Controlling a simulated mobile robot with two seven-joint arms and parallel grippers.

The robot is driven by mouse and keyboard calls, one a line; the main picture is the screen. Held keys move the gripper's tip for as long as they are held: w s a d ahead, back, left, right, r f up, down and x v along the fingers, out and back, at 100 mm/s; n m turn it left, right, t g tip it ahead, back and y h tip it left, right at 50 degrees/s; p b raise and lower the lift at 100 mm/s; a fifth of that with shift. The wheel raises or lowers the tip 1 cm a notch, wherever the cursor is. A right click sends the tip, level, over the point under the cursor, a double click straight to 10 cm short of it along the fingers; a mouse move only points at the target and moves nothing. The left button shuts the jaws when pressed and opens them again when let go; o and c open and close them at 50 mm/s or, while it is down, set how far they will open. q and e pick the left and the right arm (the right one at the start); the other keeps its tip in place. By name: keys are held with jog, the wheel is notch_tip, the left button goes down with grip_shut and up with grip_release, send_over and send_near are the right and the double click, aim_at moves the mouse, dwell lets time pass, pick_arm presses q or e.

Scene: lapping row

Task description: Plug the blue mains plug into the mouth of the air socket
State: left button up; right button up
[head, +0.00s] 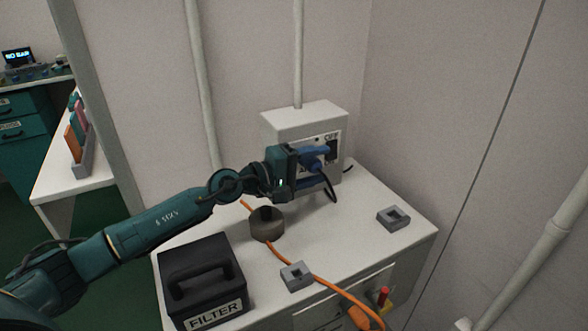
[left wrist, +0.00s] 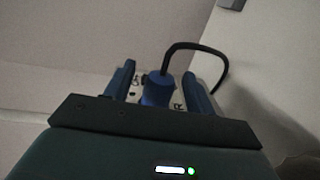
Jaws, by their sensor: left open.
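The blue mains plug (head: 317,155) is at the front panel of a grey wall box (head: 303,118), with a black cord looping down from it. It also shows in the left wrist view (left wrist: 157,92). My left gripper (head: 300,158) is open around the plug. In the wrist view its two fingers stand on either side, with a gap at each. The box's panel carries small lettering and a dark opening or switch (head: 332,149). The plug and gripper cover part of the panel. I cannot tell how deep the plug sits or which opening is the air socket.
The white cabinet top (head: 352,232) carries a black FILTER case (head: 202,282), a dark round pot (head: 267,224) and two small grey square blocks (head: 393,217) (head: 297,275). An orange cable (head: 328,284) crosses it. Walls close in behind and at right. The top is clear between the pot and right block.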

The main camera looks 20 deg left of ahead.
pick_arm(q)
jog(key=shift+s+a+f, duration=0.15)
jog(key=shift+s+a, duration=0.15)
jog(key=shift+a, duration=0.05)
jog(key=b+v, duration=0.4)
jog(key=v, duration=0.7)
jog(key=shift+s+a+r, duration=0.3)
jog(key=shift+s+a, duration=0.15)
jog(key=shift+a, duration=0.05)
pick_arm(e)
jog(key=w+a+f+n+t+y, duration=0.1)
jog(key=w+a+f+n, duration=0.1)
jog(key=shift+a+n+t, duration=0.2)
jog(key=shift+n+t, duration=0.1)
jog(key=shift+n, duration=0.1)
